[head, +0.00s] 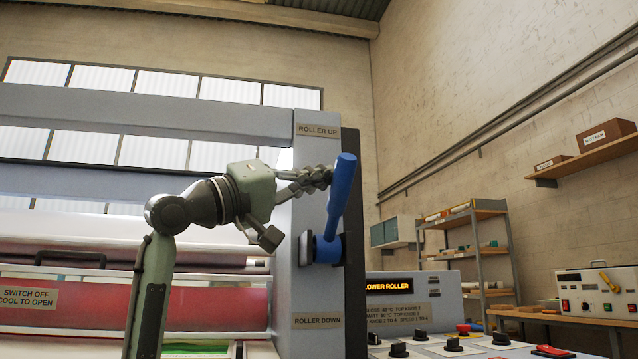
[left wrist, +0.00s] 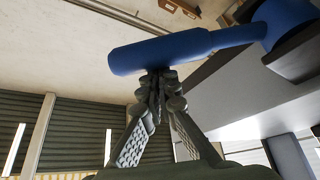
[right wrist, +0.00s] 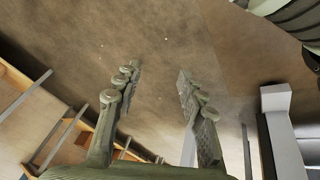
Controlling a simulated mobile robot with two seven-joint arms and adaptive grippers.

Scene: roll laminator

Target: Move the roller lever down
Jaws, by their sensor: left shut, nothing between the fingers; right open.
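The blue roller lever (head: 340,198) is on the right post of the laminator and points upward, tilted slightly right, toward the ROLLER UP label (head: 318,131). The ROLLER DOWN label (head: 318,321) is below its pivot. My left gripper (head: 326,176) is shut, with its fingertips at the lever's upper handle. In the left wrist view the blue lever (left wrist: 165,52) lies across the closed fingertips (left wrist: 158,76), which appear to touch its side and do not enclose it. My right gripper (right wrist: 163,80) is open and empty, seen only in the right wrist view.
The laminator's grey post (head: 300,240) stands right beside my left gripper. A display box (head: 405,287) reads LOWER ROLLER, above a control panel with knobs and a red button (head: 464,328). Shelves (head: 465,225) stand along the right wall. The space above the lever looks clear.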

